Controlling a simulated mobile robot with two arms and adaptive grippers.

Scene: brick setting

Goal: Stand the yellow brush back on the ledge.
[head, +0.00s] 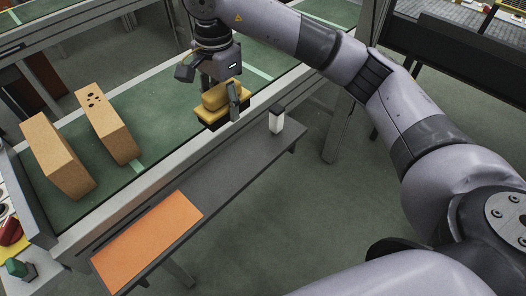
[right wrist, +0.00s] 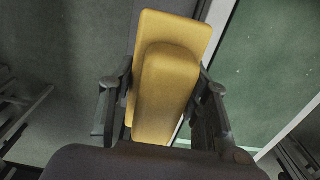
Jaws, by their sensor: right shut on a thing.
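The yellow brush (head: 216,98) is in my right gripper (head: 226,101), above the border of the green surface and the ledge. Its dark underside shows below the yellow body in the head view. In the right wrist view the brush (right wrist: 170,75) lies between the two fingers of my right gripper (right wrist: 165,110), which are shut on its sides. The dark grey ledge (head: 215,175) runs along the front of the green surface, below and to the right of the brush. The brush appears to be held clear of the ledge. My left gripper is not in view.
An orange mat (head: 148,240) covers the near left end of the ledge. A small white block with a dark top (head: 277,119) stands near its far end. Two tan bricks (head: 56,155) (head: 108,126) stand on the green surface (head: 165,110). Coloured buttons (head: 12,232) are at the left edge.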

